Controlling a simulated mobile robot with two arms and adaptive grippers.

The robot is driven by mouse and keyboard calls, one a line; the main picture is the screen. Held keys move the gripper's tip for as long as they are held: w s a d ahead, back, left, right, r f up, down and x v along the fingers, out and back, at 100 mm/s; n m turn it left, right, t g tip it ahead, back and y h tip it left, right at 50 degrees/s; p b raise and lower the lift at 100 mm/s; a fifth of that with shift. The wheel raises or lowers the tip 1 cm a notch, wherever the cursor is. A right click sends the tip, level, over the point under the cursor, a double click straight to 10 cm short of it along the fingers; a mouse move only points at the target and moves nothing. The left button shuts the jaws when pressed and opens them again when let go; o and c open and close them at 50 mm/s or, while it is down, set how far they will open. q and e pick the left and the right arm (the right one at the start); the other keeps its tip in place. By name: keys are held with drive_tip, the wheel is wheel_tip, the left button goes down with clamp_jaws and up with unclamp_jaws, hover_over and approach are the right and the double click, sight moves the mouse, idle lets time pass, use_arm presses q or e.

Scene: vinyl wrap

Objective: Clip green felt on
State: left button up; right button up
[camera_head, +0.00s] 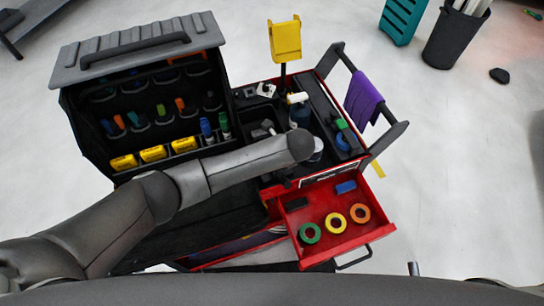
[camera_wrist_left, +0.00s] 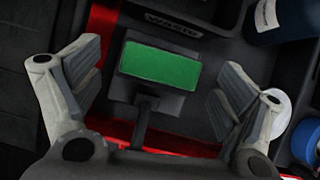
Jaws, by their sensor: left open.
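A green felt (camera_wrist_left: 160,64) rectangle lies flat on top of a dark block (camera_wrist_left: 148,90) with a stem pointing down in the left wrist view. Whether the felt is fixed to the block I cannot tell. My left gripper (camera_wrist_left: 157,70) is open, with one finger on each side of the felt and block, apart from both. In the head view my left arm reaches over the red cart and hides its gripper and the felt below. My right gripper is in neither view.
The red cart (camera_head: 388,213) has an open drawer with green (camera_head: 310,233), yellow (camera_head: 335,223) and orange (camera_head: 360,213) rolls. A black tool organiser (camera_head: 85,125) stands at left. A blue bottle (camera_wrist_left: 280,22), white disc (camera_wrist_left: 275,112) and blue roll (camera_wrist_left: 306,142) sit right of the felt.

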use_arm(q)
drive_tip(key=shift+s+d+r, duration=0.2)
drive_tip(key=shift+s+r, duration=0.05)
drive_tip(key=shift+r, duration=0.3)
drive_tip(key=v, duration=1.1)
drive_tip(key=shift+a, duration=0.25)
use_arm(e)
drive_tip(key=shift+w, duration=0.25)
use_arm(q)
drive_tip(key=shift+s, duration=0.1)
